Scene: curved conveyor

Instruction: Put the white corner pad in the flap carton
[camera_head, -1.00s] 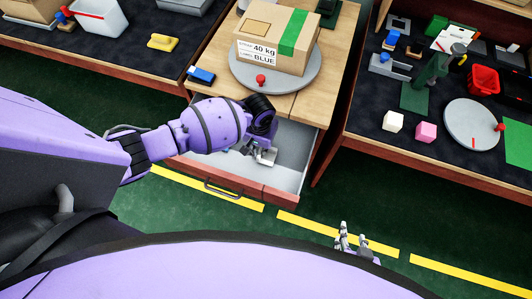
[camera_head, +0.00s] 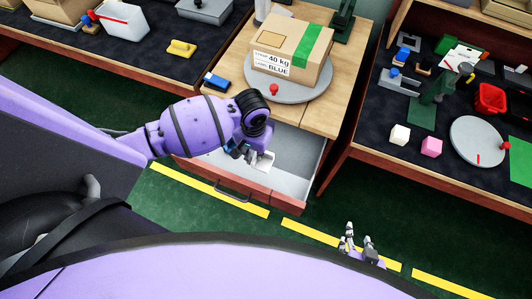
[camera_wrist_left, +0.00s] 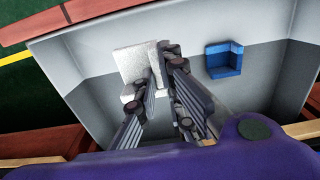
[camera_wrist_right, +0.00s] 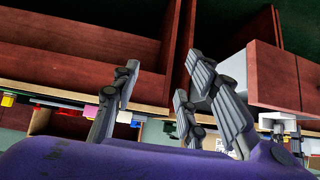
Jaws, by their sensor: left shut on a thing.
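The white corner pad (camera_wrist_left: 131,64) is in the open drawer (camera_head: 291,185), between the fingers of my left gripper (camera_wrist_left: 152,78). The left gripper (camera_head: 256,160) reaches down into the drawer and is shut on the pad; the fingers hide part of it. In the head view a corner of the white pad (camera_head: 265,163) shows beside the fingers. A cardboard carton (camera_head: 288,48) with green tape and a "40 kg BLUE" label stands on a grey turntable behind the drawer; I cannot tell whether its flaps are open. My right gripper (camera_head: 357,242) is open and empty over the floor, also in its wrist view (camera_wrist_right: 162,92).
A blue corner pad (camera_wrist_left: 224,60) lies in the drawer beside the white one. The turntable (camera_head: 262,88) has a red knob at its front. A blue block (camera_head: 217,82) lies on the wooden top. Dark benches stand left and right with bins, cubes and another turntable (camera_head: 478,141).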

